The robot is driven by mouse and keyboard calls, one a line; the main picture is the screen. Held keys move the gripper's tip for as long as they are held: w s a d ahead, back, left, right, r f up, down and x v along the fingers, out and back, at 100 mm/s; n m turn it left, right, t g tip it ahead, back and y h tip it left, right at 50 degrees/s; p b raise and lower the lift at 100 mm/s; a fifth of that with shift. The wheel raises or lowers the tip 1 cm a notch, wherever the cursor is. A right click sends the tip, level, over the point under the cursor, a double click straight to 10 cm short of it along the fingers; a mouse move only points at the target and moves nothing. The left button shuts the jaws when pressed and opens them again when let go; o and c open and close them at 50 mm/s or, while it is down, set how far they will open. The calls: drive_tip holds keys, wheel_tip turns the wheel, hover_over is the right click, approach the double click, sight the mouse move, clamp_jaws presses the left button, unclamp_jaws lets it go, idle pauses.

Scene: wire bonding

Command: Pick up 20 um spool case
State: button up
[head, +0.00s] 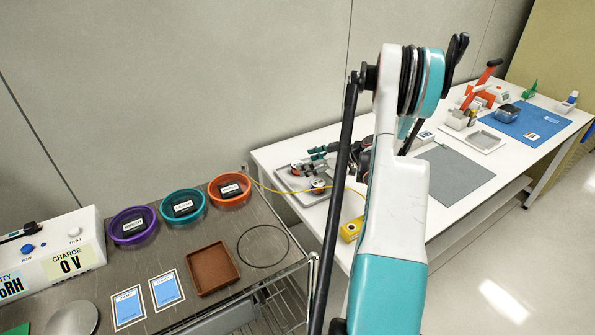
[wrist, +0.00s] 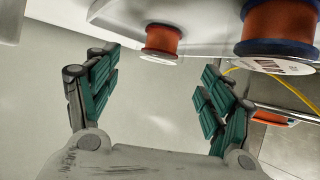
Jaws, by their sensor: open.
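Two spools of copper-orange wire are in view, and I cannot read which one is 20 um. In the wrist view a smaller-looking spool (wrist: 162,40) is at the top middle, and a larger-looking spool (wrist: 280,22) with a dark blue rim is at the top right, cut by the frame edge. In the head view, small spools (head: 318,185) sit in a grey tray (head: 288,183) on the white table. My gripper (wrist: 160,68) is open and empty, its teal-padded fingers apart and not touching either spool. In the head view my gripper (head: 320,153) is over the tray, partly hidden by my arm.
A yellow device (head: 351,230) with a yellow cable stands near the white table's front edge. A grey mat (head: 455,177) lies to the right. Purple (head: 132,226), teal (head: 183,206) and orange (head: 230,190) bowls and a brown tray (head: 212,268) are on the nearer bench.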

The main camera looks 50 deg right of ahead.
drive_tip(key=b+x, duration=0.1)
drive_tip(key=x, duration=0.3)
drive_tip(key=shift+d+f+b, duration=0.15)
drive_tip(key=shift+f+b, duration=0.1)
drive_tip(key=shift+b, duration=0.05)
drive_tip(key=shift+r, duration=0.1)
drive_tip(key=c, duration=1.2)
drive_tip(key=shift+o, duration=0.2)
